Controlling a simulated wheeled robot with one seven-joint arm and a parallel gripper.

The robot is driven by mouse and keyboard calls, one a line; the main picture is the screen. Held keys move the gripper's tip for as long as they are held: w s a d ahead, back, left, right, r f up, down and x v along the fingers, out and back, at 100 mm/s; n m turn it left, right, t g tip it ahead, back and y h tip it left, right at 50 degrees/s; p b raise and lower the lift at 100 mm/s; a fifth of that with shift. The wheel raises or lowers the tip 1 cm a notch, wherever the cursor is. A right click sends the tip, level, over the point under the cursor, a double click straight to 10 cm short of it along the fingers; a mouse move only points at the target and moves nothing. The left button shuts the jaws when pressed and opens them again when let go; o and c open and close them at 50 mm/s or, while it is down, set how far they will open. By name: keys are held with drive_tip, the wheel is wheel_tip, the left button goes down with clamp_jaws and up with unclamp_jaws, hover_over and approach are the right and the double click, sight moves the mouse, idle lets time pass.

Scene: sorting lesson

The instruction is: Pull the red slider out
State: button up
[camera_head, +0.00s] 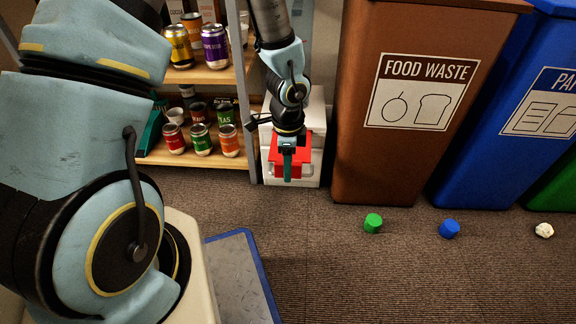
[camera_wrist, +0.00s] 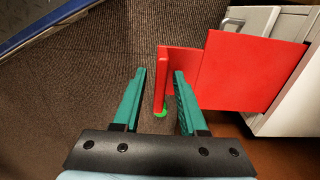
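The red slider (camera_head: 304,155) is at the front of a low white cabinet beside the shelf. In the wrist view the red slider (camera_wrist: 250,70) shows as a flat red plate, with a narrow upright red tab (camera_wrist: 162,80) standing out from it at the left. My gripper (camera_wrist: 160,75) has two teal fingers standing apart, with the red tab between them. Gaps show on both sides of the tab, so the fingers do not appear to press it. In the head view my gripper (camera_head: 287,166) hangs in front of the slider and hides part of it.
A brown food waste bin (camera_head: 385,150) stands right of the white cabinet (camera_head: 315,115), with a blue bin (camera_head: 480,150) beyond it. A shelf with several cans (camera_head: 202,139) is at left. A green piece (camera_head: 373,223) and a blue piece (camera_head: 449,229) lie on the open floor.

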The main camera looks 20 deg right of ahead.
wheel_tip(320, 180, up, 11)
drive_tip(key=p, duration=0.6)
drive_tip(key=shift+f, duration=0.1)
idle(0.3)
drive_tip(key=w+a+r+n+t, duration=0.1)
drive_tip(key=a+r+n, duration=0.4)
drive_tip(key=a+n, duration=0.3)
drive_tip(key=w+a+r+n+p, duration=0.1)
drive_tip(key=a+r+n, duration=0.5)
drive_tip(key=a, duration=0.4)
drive_tip(key=w+a+r+n+t, duration=0.15)
drive_tip(key=a+r+n, duration=0.25)
drive_tip(key=a+n, duration=0.4)
drive_tip(key=w+p+v, duration=0.2)
drive_tip(key=p+v, duration=1)
drive_tip(key=w+r+p+v, duration=0.1)
drive_tip(key=w+p+v, duration=0.2)
drive_tip(key=p+v, duration=0.9)
drive_tip(key=w+p+v, duration=0.3)
drive_tip(key=p+v, duration=0.9)
drive_tip(key=p, duration=0.1)
drive_tip(key=shift+r+g+p, duration=0.3)
drive_tip(key=shift+r+g, duration=0.15)
drive_tip(key=shift+r, duration=0.3)
